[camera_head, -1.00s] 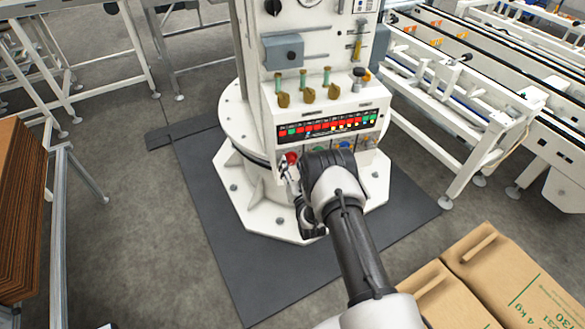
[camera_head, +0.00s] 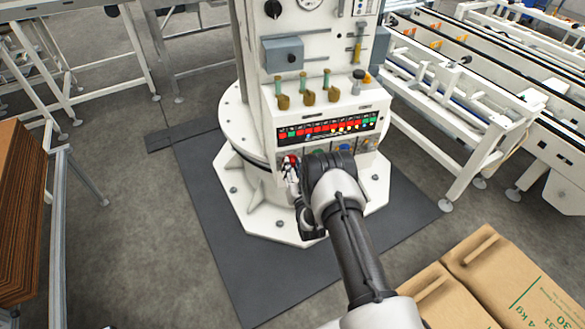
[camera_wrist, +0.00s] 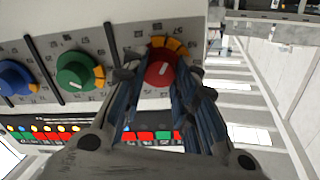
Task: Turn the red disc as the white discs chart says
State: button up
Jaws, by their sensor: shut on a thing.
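The red disc (camera_wrist: 160,68) is a round knob with a white pointer line on the sloped control panel. Orange marks and small printed numbers surround it. The fingers of my gripper (camera_wrist: 165,84) are on either side of the red disc, shut on it, and cover parts of its sides. In the head view the red disc (camera_head: 290,160) shows at the panel's lower left, with my gripper (camera_head: 290,172) at it. I cannot make out a chart of white discs in either view.
A green knob (camera_wrist: 75,70) and a blue knob (camera_wrist: 15,77) are beside the red disc. A strip of red and green lamps (camera_head: 327,128) runs along the panel. Three levers (camera_head: 307,92) stand above. Cardboard boxes (camera_head: 500,275) are at the lower right.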

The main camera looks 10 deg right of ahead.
jog(key=shift+n, duration=0.4)
jog(key=n, duration=1.7)
jog(key=shift+f+y, duration=0.2)
jog(key=shift+y, duration=0.1)
jog(key=shift+n, duration=0.4)
jog(key=o, duration=1)
jog(key=shift+o, duration=0.2)
